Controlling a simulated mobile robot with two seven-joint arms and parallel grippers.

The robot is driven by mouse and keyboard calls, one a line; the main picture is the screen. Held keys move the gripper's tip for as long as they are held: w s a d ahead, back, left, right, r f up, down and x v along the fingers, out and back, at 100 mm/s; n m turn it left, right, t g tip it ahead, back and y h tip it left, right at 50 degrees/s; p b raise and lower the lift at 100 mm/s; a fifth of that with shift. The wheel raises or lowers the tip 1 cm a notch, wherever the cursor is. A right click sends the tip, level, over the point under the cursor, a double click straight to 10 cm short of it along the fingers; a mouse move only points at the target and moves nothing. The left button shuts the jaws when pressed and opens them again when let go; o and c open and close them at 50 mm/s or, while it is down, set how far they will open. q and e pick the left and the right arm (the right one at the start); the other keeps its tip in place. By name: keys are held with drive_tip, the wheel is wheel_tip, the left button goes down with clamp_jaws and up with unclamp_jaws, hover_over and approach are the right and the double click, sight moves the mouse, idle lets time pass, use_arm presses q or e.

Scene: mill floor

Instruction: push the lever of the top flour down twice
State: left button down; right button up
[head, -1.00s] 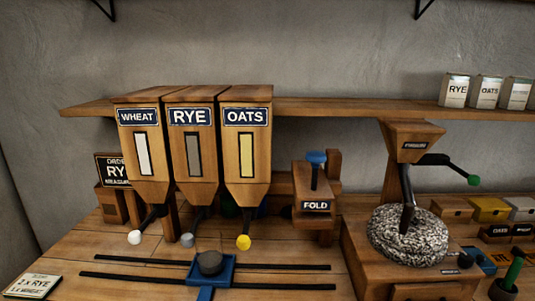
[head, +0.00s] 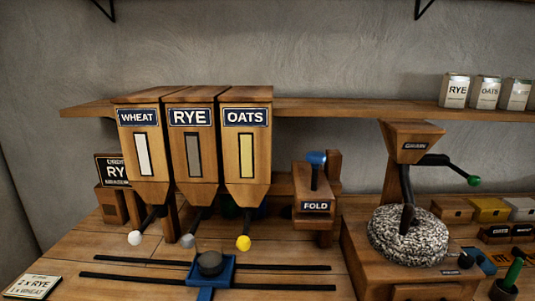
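Three wooden flour hoppers stand side by side: WHEAT (head: 125,170), RYE (head: 207,160) and OATS (head: 261,160). Each has a dark lever sloping down in front: a white knob (head: 134,238) under WHEAT, a grey knob (head: 187,241) under RYE, a yellow knob (head: 243,243) under OATS. A card (head: 33,287) at the front left reads 2 x RYE on its top line and 1 x WHEAT below. An order sign (head: 113,171) behind the hoppers at the left shows RY, partly hidden by the WHEAT hopper. Neither of my grippers is in view.
A FOLD block (head: 316,206) with a blue-topped handle stands right of OATS. A stone mill (head: 408,237) stands farther right.

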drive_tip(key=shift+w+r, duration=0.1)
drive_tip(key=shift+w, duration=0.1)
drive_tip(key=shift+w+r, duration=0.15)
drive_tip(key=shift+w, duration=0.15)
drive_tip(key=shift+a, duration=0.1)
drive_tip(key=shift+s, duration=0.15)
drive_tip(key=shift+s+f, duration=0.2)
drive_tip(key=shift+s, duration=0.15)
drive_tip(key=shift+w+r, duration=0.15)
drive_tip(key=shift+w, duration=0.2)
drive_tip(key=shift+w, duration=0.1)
